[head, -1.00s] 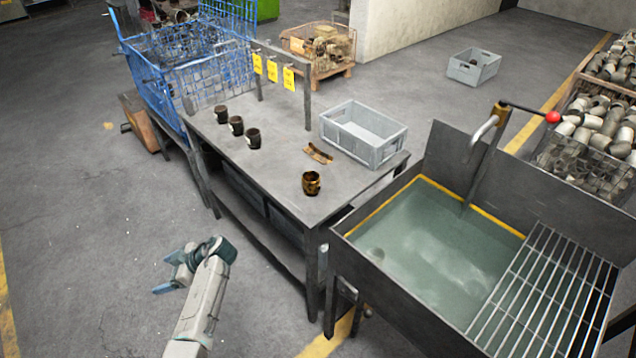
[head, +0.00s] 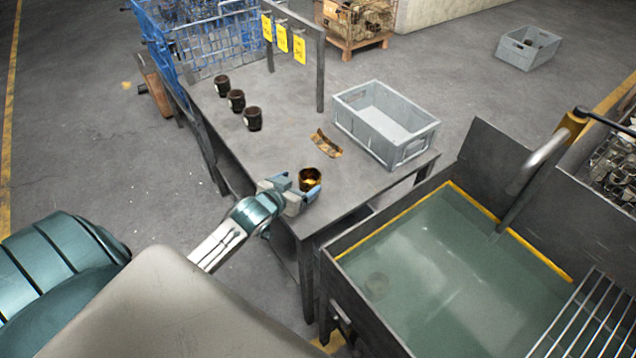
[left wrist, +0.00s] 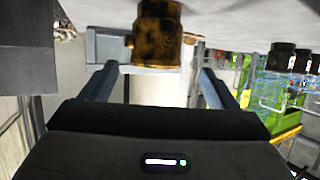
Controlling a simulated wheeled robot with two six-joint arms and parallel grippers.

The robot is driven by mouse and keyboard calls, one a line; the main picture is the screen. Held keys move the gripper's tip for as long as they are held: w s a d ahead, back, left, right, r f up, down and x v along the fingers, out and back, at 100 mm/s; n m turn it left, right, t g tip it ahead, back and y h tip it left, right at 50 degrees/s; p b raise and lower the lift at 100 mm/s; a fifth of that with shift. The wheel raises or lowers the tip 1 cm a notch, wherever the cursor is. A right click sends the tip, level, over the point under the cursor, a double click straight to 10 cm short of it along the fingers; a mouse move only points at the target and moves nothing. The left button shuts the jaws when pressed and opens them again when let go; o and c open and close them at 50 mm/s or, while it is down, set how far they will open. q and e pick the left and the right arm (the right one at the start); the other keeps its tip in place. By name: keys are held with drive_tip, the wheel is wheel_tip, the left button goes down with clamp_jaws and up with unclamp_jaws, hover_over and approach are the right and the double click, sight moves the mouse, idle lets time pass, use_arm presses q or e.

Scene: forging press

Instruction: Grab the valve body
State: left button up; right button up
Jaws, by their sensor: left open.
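The valve body, a brass-brown cup-like piece (head: 311,179), stands on the metal table (head: 262,158) near its front corner. In the left wrist view the valve body (left wrist: 157,35) appears at the top centre, beyond and between the finger tips. My left gripper (head: 297,187) is at the table's front corner, with its fingers around the near sides of the valve body. The gripper is open, and I cannot tell whether either finger touches the piece. My right gripper is not in view.
Several dark cups (head: 236,100) stand in a row at the table's left. A brown curved piece (head: 326,143) lies behind the valve body, beside a grey crate (head: 387,122). A water-filled sink (head: 440,260) adjoins at right. Yellow tags (head: 281,38) hang on a rack.

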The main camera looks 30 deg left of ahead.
sight(315, 174)
use_arm(q)
drive_tip(key=shift+x, duration=1.05)
drive_tip(key=shift+w+f, duration=0.1)
drive_tip(key=shift+w, duration=0.3)
drive_tip(key=x, duration=0.1)
drive_tip(key=p+x, duration=0.2)
drive_tip(key=x, duration=0.1)
drive_tip(key=shift+d, duration=0.3)
drive_tip(key=shift+w+f, duration=0.15)
drive_tip(key=shift+w, duration=0.15)
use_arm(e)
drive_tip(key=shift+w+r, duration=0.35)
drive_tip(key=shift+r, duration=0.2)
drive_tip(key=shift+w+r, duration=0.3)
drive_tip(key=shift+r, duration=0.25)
use_arm(q)
drive_tip(key=shift+c, duration=0.2)
drive_tip(key=c, duration=1.3)
